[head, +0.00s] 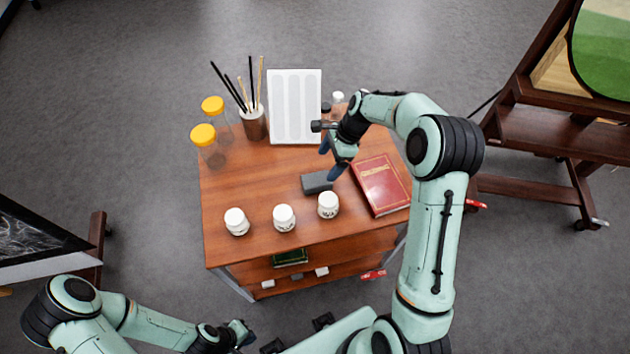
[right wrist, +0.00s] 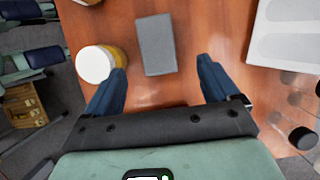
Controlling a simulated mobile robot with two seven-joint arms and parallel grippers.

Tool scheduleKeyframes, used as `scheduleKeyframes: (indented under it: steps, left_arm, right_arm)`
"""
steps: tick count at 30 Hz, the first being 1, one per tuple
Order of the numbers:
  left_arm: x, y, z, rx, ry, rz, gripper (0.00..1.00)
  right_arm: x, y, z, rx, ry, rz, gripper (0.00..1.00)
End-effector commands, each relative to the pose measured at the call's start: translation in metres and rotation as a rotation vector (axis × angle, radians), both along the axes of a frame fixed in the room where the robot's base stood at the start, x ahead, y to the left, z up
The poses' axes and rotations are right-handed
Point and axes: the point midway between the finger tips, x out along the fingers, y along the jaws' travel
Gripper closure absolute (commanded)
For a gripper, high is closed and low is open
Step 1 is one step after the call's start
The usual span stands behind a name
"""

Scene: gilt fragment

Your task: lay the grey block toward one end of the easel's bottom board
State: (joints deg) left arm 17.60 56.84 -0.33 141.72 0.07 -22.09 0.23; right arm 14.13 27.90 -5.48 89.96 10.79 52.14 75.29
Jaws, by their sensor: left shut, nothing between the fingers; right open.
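The grey block (head: 317,182) lies flat on the wooden cart top, left of the red book. In the right wrist view the block (right wrist: 156,43) lies just ahead of and between my spread blue fingers. My right gripper (head: 331,160) is open and empty beside the block, above the cart; it also shows in the right wrist view (right wrist: 163,70). My left gripper (head: 243,333) is shut and empty, low in front of the cart. A dark wooden easel (head: 560,135) stands at the right, with a wide ledge under its painting and a lower beam (head: 530,189).
The cart top (head: 235,180) holds white jars (head: 284,217), a red book (head: 381,186), a brush cup (head: 254,123), a white palette (head: 294,105) and yellow-lidded jars (head: 203,135). One white-lidded jar (right wrist: 96,64) is close to a right finger. Another easel (head: 97,240) stands left.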

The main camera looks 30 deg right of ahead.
Motion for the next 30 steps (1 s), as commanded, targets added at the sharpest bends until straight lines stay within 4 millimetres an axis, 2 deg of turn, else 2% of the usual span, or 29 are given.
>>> scheduleKeyframes:
  steps: [1, 4, 11, 21, 30]
  left_arm:
    - [-0.001, 0.000, -0.002, -0.001, 0.002, -0.001, 1.00]
    - [-0.002, 0.000, -0.002, 0.000, 0.002, 0.000, 1.00]
    - [-0.002, 0.000, -0.003, 0.000, 0.002, 0.000, 1.00]
    - [-0.001, 0.000, -0.002, 0.000, 0.000, 0.000, 1.00]
    - [-0.001, 0.000, -0.002, 0.000, 0.000, 0.001, 1.00]
  right_arm:
    - [0.000, 0.004, -0.011, 0.002, 0.004, 0.001, 0.12]
    - [0.002, 0.010, -0.026, 0.001, 0.003, -0.001, 0.12]
    - [0.003, 0.017, -0.041, 0.000, 0.000, -0.001, 0.12]
    - [0.004, 0.036, -0.082, 0.001, 0.001, -0.001, 0.12]
    - [0.005, 0.038, -0.086, 0.000, -0.001, -0.002, 0.12]
